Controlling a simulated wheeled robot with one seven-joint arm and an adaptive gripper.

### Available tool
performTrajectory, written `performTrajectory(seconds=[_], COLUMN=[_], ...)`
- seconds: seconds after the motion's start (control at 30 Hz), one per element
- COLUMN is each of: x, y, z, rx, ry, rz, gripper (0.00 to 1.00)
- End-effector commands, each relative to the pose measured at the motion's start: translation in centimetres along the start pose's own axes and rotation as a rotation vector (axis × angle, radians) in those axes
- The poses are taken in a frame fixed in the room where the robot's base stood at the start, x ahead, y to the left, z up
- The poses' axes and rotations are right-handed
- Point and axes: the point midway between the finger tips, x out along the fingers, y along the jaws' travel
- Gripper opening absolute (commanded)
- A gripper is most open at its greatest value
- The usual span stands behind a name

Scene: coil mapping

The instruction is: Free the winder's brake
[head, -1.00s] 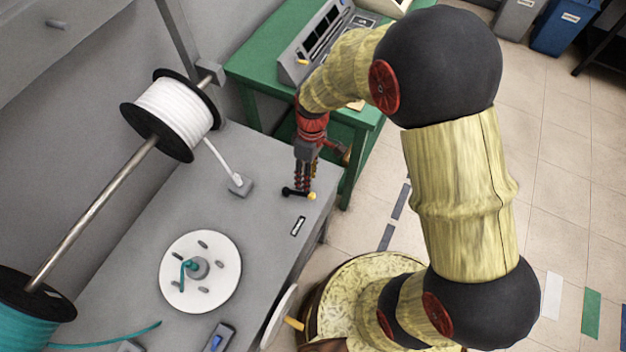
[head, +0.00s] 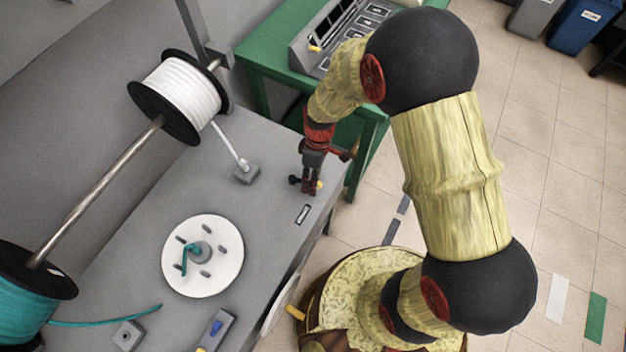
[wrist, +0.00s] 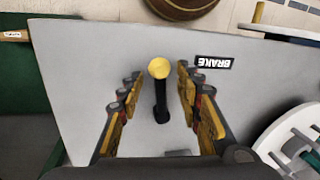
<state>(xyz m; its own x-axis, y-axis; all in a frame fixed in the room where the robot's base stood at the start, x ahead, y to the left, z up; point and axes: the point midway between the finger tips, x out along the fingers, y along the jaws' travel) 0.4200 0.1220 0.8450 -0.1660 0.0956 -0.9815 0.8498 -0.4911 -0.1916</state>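The brake lever is a black bar with a yellow knob (wrist: 159,68) at its end, on the grey bench top. The BRAKE label (wrist: 214,62) lies flat beside it in the wrist view; it also shows in the head view (head: 303,214). My gripper (wrist: 158,88) is open, with one finger on each side of the lever and a visible gap to both. In the head view my gripper (head: 311,184) is down at the lever, hiding its middle; the yellow knob (head: 320,184) and the black other end (head: 294,180) show on either side.
The grey bench (head: 265,150) carries a round white plate with pegs (head: 225,270) and a small grey block (head: 247,175) holding the white strand. White (head: 188,95) and teal (head: 30,310) spools sit on a rod at left. A green table (head: 275,55) with a console stands behind.

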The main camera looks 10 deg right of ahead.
Motion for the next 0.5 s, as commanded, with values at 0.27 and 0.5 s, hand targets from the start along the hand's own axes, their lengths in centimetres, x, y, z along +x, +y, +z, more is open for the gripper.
performTrajectory(seconds=[0.27,0.5], x=[-0.03,-0.04], y=[-0.01,-0.01], z=[-0.01,-0.01], rx=[0.000,0.001], ry=[0.000,0.000], rz=[0.000,0.000], gripper=[0.30,0.16])
